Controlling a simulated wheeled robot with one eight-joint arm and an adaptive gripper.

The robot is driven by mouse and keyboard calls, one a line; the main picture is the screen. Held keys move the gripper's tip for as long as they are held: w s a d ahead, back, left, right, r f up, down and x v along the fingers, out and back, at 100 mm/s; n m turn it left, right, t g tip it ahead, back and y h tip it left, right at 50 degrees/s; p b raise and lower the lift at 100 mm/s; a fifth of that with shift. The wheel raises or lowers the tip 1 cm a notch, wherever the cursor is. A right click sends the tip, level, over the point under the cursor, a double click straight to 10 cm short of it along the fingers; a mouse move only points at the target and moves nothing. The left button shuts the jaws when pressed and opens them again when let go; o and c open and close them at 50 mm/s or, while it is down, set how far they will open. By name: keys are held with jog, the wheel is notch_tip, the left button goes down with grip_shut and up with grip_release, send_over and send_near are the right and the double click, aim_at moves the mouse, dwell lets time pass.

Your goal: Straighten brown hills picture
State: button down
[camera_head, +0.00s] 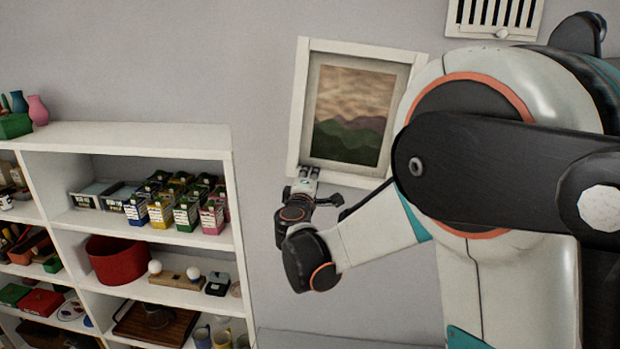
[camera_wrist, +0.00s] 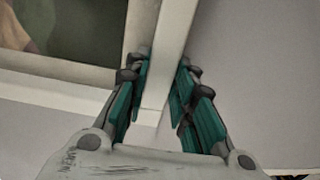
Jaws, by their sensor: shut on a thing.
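The brown hills picture (camera_head: 351,116) hangs on the grey wall in a white frame (camera_head: 298,105), with brown sky over dark green hills. In the head view the frame looks tilted, its top edge sloping down to the right; my arm hides its right side. My gripper (camera_head: 307,177) is at the frame's lower left corner. In the wrist view the gripper (camera_wrist: 163,85) has its teal-padded fingers on both sides of the white frame edge (camera_wrist: 172,35), shut on it near the corner. Part of the picture (camera_wrist: 80,30) shows at upper left there.
A white wall vent (camera_head: 494,17) is above right of the picture. The wall between shelf and frame is bare.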

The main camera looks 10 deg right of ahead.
jog(key=shift+s+d+f+n+b, duration=0.2)
jog(key=shift+d+f+n+b, duration=0.1)
jog(key=shift+d+b, duration=0.15)
jog(key=shift+s+d+f+n+b, duration=0.15)
jog(key=shift+d+f+n+b, duration=0.15)
jog(key=shift+d, duration=0.1)
jog(key=c, duration=1.4)
grip_release()
jog(key=shift+o, duration=0.2)
jog(key=shift+r, duration=0.1)
jog(key=shift+s, duration=0.1)
jog(key=v, duration=0.7)
jog(key=shift+s, duration=0.2)
jog(key=shift+a, duration=0.15)
